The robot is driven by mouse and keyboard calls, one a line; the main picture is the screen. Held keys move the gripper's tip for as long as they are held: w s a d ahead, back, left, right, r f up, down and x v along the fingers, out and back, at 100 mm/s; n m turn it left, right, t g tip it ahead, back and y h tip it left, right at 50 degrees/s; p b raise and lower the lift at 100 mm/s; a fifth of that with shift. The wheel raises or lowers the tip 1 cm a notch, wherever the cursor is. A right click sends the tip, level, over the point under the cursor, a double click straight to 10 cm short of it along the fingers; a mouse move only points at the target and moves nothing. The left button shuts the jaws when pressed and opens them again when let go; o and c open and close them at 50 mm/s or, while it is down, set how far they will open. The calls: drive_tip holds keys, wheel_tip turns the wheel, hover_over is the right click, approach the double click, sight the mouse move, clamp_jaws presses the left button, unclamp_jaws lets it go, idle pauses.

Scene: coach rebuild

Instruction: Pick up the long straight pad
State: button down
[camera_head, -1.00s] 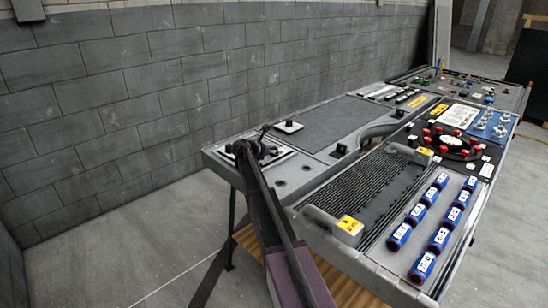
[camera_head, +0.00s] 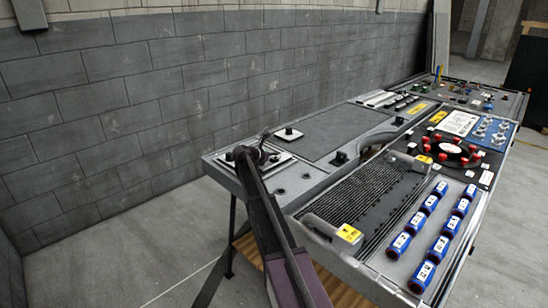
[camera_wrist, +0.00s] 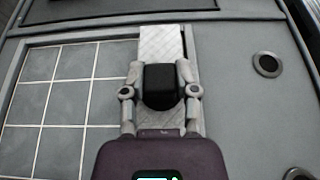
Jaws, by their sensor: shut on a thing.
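The long straight pad (camera_wrist: 161,43) appears to be the pale, textured strip in the wrist view, with a black block-shaped grip (camera_wrist: 162,86) on it. My gripper (camera_wrist: 160,74) has a finger on either side of the black grip and is shut on it. The near part of the strip is partly hidden by the gripper. In the head view my gripper (camera_head: 252,154) is over the near left end of the bench, and its jaws are too small and dark there to make out. I cannot tell whether the pad is clear of the surface.
A tiled recess (camera_wrist: 65,90) lies left of the strip in the wrist view. A round hole (camera_wrist: 266,64) is to the right. In the head view, another black knob on a square plate (camera_head: 288,133) stands farther along the bench. Blue cylinders (camera_head: 421,222) and a ribbed panel (camera_head: 375,195) are right.

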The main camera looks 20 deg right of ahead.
drive_tip(key=shift+r+p, duration=0.7)
drive_tip(key=shift+r, duration=0.25)
drive_tip(key=s+a, duration=0.3)
drive_tip(key=s, duration=0.1)
drive_tip(key=s+a+r+p, duration=0.1)
drive_tip(key=s+a, duration=0.1)
drive_tip(key=s, duration=0.3)
drive_tip(key=s+a+r+p, duration=0.1)
drive_tip(key=s+a, duration=0.2)
drive_tip(key=s, duration=0.1)
drive_tip(key=shift+s+a, duration=0.25)
drive_tip(key=shift+a, duration=0.1)
